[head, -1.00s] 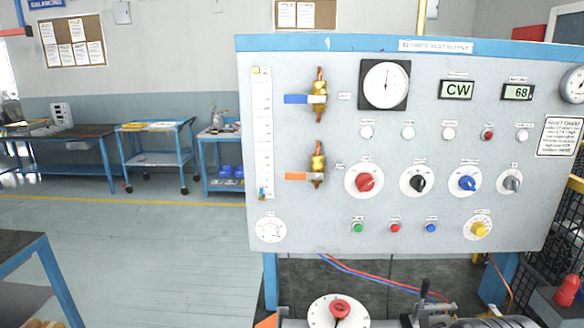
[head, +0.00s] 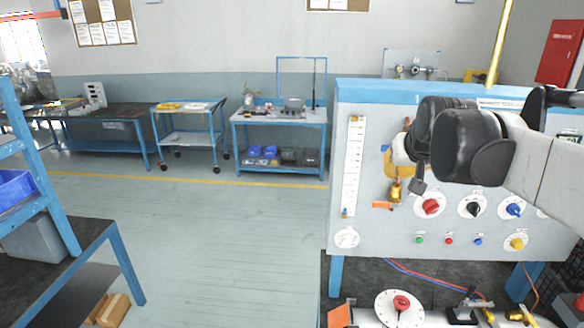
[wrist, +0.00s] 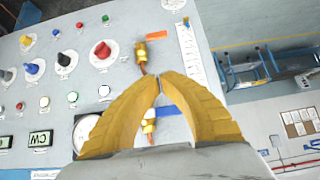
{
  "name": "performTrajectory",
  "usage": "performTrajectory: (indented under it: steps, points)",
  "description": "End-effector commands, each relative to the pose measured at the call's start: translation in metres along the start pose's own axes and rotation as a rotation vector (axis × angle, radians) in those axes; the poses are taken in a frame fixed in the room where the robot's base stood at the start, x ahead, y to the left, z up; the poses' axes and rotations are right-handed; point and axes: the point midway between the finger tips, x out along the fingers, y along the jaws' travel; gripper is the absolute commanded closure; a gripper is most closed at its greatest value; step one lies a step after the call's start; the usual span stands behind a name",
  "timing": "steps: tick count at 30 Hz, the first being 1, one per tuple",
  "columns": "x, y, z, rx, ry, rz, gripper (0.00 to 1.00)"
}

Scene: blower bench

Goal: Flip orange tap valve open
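The orange tap valve has a brass body (head: 396,191) and an orange lever (head: 381,205) sticking out sideways to the left, across its vertical pipe. In the wrist view, which is turned over, its orange lever (wrist: 156,36) and brass body (wrist: 141,54) lie beyond the fingertips. My gripper (wrist: 161,79) has yellow fingers whose tips meet, with nothing visible between them. In the head view my gripper (head: 400,164) is in front of the panel, above the orange valve and partly hidden by my wrist. The tips appear apart from the orange lever.
The blue-lever valve (wrist: 168,111) sits on the same panel (head: 345,215), seen behind my fingers. Knobs, such as the red knob (head: 431,206), and buttons are close to the orange valve. A scale strip (head: 353,165) is on the other side. Floor left of the panel is clear.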

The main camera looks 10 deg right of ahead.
Motion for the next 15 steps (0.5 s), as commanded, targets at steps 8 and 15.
performTrajectory:
  steps: [8, 15]
  points:
    - [0.001, 0.0, 0.001, 0.0, 0.0, 0.0, 1.0]
    - [0.02, 0.0, 0.001, -0.001, -0.001, -0.001, 1.0]
